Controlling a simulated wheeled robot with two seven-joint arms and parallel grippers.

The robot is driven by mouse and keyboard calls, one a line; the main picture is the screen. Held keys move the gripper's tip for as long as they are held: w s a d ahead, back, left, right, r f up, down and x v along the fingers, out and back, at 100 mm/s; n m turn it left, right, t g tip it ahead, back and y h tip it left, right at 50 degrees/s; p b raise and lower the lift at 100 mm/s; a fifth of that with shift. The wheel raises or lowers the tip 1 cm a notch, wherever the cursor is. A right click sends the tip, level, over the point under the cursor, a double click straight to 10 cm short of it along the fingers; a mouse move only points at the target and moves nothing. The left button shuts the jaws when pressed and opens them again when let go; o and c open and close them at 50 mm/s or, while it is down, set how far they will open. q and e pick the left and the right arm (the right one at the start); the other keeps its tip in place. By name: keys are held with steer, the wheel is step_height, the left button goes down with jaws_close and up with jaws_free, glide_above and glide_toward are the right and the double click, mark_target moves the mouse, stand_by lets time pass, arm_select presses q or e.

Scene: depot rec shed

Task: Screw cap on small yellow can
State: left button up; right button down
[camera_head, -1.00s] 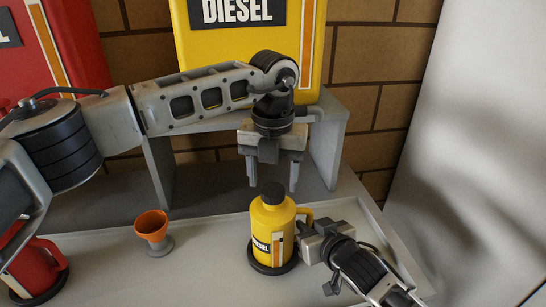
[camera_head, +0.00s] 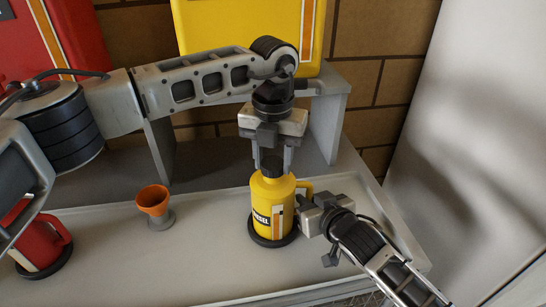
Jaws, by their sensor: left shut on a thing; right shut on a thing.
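The small yellow can (camera_head: 270,208) with a DIESEL label stands upright on a black round base (camera_head: 272,238) on the pale worktop. A dark cap (camera_head: 271,167) sits on its top. My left gripper (camera_head: 271,163) points straight down over the can, its fingers on either side of the cap and shut on it. Whether the cap's thread is engaged cannot be seen. My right gripper (camera_head: 304,212) comes from the lower right and is shut on the can's handle (camera_head: 305,188) side; its fingertips are partly hidden.
An orange funnel or cup (camera_head: 153,201) on a grey stand is left of the yellow can. A red can (camera_head: 42,245) stands at the far left. A grey shelf (camera_head: 327,125) with a big yellow can (camera_head: 245,40) is behind. The worktop between the cup and yellow can is clear.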

arm_select(q)
steer(key=m, duration=1.3)
steer(key=shift+m, duration=0.4)
steer(key=o, duration=1.2)
step_height(320, 180, up, 12)
arm_select(e)
steer(key=c, duration=1.3)
jaws_free()
steer(key=shift+c, duration=0.2)
